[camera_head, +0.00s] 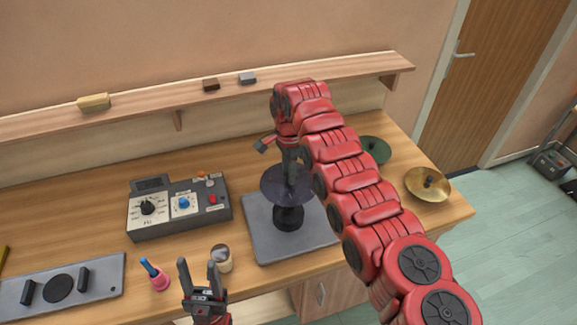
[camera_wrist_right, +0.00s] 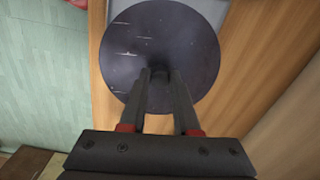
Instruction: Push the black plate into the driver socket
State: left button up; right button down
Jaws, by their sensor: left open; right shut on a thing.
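The black plate (camera_head: 273,183) is a dark round disc above the driver. It fills the top of the right wrist view (camera_wrist_right: 135,55). My right gripper (camera_head: 291,172) comes down from above and is shut on the middle of the plate. Its fingers (camera_wrist_right: 162,80) meet at the plate's centre in the wrist view. The driver (camera_head: 289,219) is a black round body on a grey base slab (camera_head: 262,240). The plate hides the socket, so I cannot tell whether the plate touches it. My left gripper (camera_head: 199,275) is open and empty, pointing up near the table's front edge.
A control box (camera_head: 180,209) with knobs stands left of the driver. A small jar (camera_head: 221,259) and a pink bottle (camera_head: 155,276) stand near my left gripper. A green plate (camera_head: 374,150) and a brass plate (camera_head: 427,185) lie right of my right arm. A shelf (camera_head: 200,98) runs behind.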

aim_at(288, 186)
jog(key=shift+a, duration=0.25)
jog(key=shift+d+f+b, duration=0.1)
jog(key=shift+f+b, duration=0.05)
jog(key=shift+b, duration=0.45)
jog(key=shift+f+b, duration=1.2)
jog(key=shift+f, duration=1.6)
jog(key=shift+b, duration=0.85)
jog(key=shift+f+b, duration=0.9)
jog(key=shift+f, duration=0.6)
jog(key=c, duration=0.6)
grip_release()
jog(key=shift+o, duration=0.2)
